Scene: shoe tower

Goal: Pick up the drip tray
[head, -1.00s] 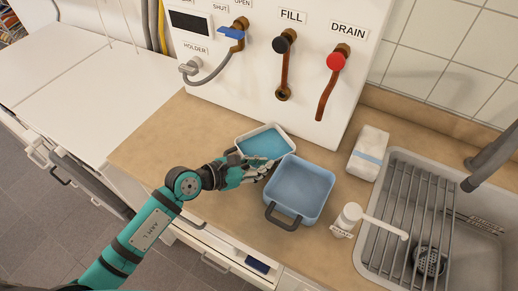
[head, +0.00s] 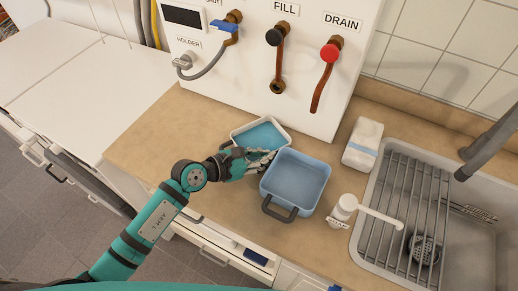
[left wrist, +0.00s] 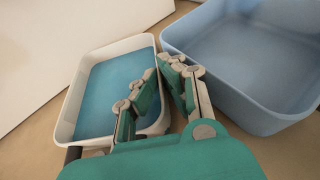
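The drip tray appears to be the shallow white tray (head: 238,131) with a blue inside, on the counter below the valve panel. It also shows in the left wrist view (left wrist: 67,125). My left gripper (head: 268,156) is at its near right side, between it and the blue bin. In the left wrist view the two fingers (left wrist: 162,70) straddle the tray's right wall, one over the inside, one outside. Their tips are close together; whether they press on the wall cannot be told. The tray rests on the counter. My right gripper is not in view.
A blue bin (head: 297,180) with dark handles stands close on the right of the tray. Beyond it are a white packet (head: 363,144), a white tap-like dispenser (head: 343,210) and the sink with a rack (head: 405,205). Drain and fill pipes (head: 325,75) hang above. Counter left of the tray is clear.

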